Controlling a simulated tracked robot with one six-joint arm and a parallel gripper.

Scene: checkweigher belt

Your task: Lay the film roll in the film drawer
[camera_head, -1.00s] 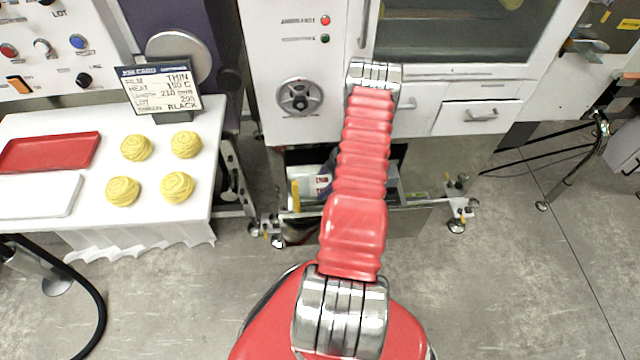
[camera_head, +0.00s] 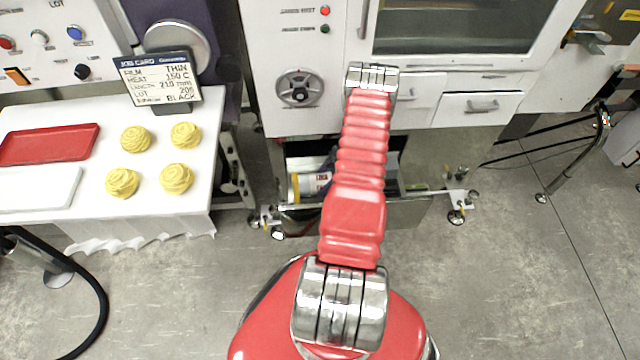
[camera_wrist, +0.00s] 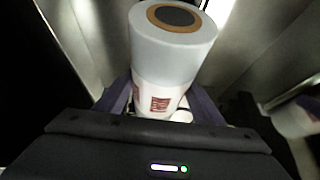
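The film roll (camera_wrist: 168,62) is a white cylinder with a red label and a brown ring around a dark core. In the wrist view it sits between the purple fingers of my gripper (camera_wrist: 163,95), which look pressed against both sides. In the head view the white roll (camera_head: 313,184), with a yellow edge at its left, shows left of my red arm, inside the opening of the metal film drawer (camera_head: 405,214). The drawer stands out below the white machine. My arm hides much of the drawer's inside. Whether the roll touches the drawer floor I cannot tell.
Shiny metal walls stand close around the gripper in the wrist view. A white table (camera_head: 140,222) at the left holds a red tray (camera_head: 48,145), yellow pastry nests (camera_head: 176,178) and a recipe card (camera_head: 158,82).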

